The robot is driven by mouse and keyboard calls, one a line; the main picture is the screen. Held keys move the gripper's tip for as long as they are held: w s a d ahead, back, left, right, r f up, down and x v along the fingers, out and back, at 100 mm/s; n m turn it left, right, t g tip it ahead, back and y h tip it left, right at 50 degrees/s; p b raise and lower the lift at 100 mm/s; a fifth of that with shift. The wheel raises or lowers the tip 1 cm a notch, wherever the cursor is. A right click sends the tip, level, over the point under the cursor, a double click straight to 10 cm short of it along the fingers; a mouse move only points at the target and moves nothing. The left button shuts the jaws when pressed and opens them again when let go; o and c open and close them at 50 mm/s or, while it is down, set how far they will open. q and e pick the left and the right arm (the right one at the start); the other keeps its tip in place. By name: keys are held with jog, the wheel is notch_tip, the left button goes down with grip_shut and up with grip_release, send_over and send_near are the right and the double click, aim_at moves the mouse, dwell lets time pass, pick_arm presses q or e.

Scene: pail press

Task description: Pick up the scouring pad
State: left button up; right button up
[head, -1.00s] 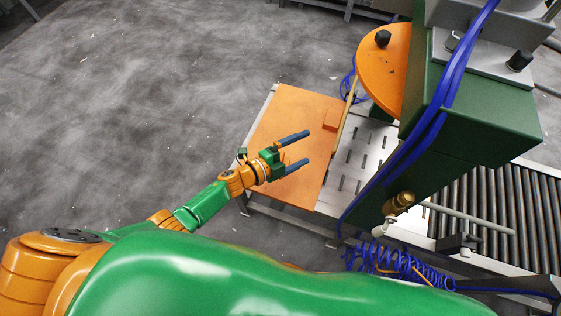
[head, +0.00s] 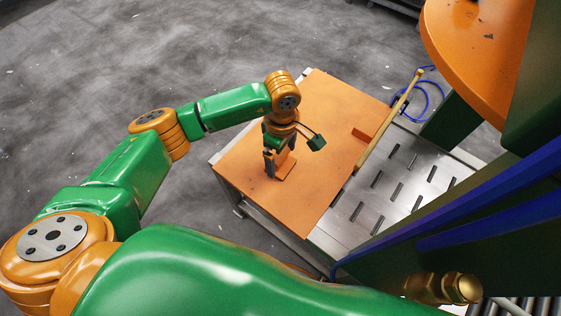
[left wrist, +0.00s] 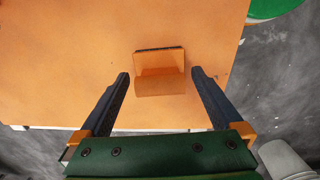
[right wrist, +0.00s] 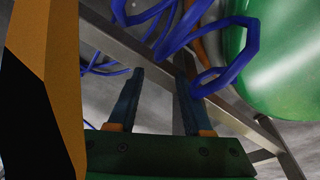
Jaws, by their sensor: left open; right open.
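The scouring pad (left wrist: 160,75) is a small orange block with a dark far edge. It lies on the orange tabletop (head: 245,165), nearly the same colour. In the head view the pad (head: 287,169) shows partly behind my left gripper (head: 280,160), which points down at it. In the left wrist view my left gripper (left wrist: 161,73) is open, with one finger on each side of the pad and a gap on both sides. How high the fingertips are above the tabletop is hard to tell. My right gripper (right wrist: 160,75) is open and empty, away from the table.
A small orange block (head: 361,134) and a wooden-looking bar (head: 390,120) are at the table's right edge. Beyond is a slotted metal plate (head: 395,180) and the green press with its orange disc (head: 480,45). Blue hoses (right wrist: 215,40) hang close to my right gripper.

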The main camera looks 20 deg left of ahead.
aim_at(282, 155)
pick_arm(q)
jog(key=c, duration=1.5)
jog(key=shift+r, duration=0.4)
jog(key=shift+c, duration=0.2)
notch_tip(282, 155, up, 3)
jog(key=shift+r+p, duration=0.1)
jog(key=shift+p, duration=0.45)
jog(key=s+a+r+p, duration=0.1)
jog(key=s+r+p, duration=0.1)
jog(key=s+r, duration=0.7)
jog(key=s, duration=0.5)
jog(key=shift+a, duration=0.35)
pick_arm(e)
jog(key=s, duration=0.1)
jog(key=s+d+r, duration=0.1)
jog(key=s+r, duration=0.1)
jog(key=shift+d, duration=0.25)
